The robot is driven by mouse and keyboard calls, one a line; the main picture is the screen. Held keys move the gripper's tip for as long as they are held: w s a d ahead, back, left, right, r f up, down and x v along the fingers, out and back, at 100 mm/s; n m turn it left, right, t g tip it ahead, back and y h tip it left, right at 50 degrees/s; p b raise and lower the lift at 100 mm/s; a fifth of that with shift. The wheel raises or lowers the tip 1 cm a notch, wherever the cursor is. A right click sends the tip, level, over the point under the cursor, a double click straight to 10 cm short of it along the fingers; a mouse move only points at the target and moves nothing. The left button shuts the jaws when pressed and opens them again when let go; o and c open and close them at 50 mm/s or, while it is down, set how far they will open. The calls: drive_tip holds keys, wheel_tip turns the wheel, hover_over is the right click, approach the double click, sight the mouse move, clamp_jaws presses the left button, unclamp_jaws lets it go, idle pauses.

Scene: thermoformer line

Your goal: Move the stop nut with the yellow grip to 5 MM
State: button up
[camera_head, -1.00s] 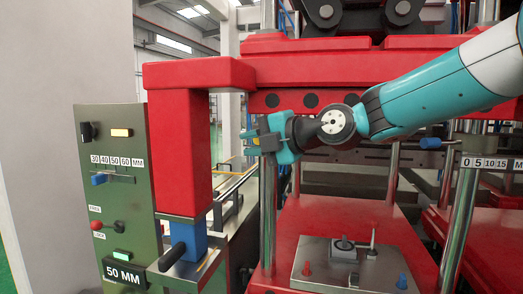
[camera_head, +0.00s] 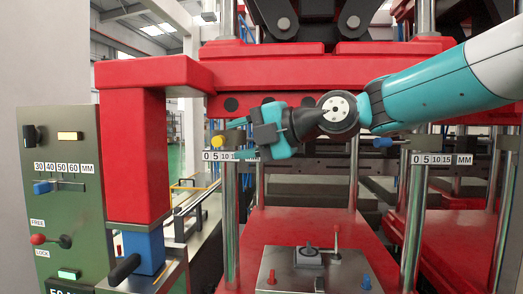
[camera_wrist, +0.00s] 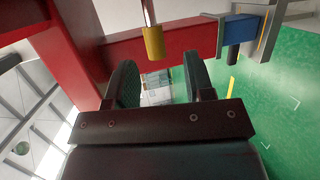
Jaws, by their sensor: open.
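In the head view the grip appears above the 5, but I cannot tell the nut's exact setting. My gripper (camera_head: 243,138) is just right of the yellow grip and partly covers the right end of the plate. In the wrist view the yellow grip (camera_wrist: 153,42) hangs from a thin rod beyond my open, empty fingers (camera_wrist: 160,75), between them in the picture and apart from both.
A red press frame (camera_head: 135,150) and a green control panel (camera_head: 65,200) stand at the left. A red crossbeam (camera_head: 300,103) runs behind my arm.

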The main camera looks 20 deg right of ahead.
drive_tip(key=shift+b+v, duration=0.7)
drive_tip(key=shift+v, duration=1.75)
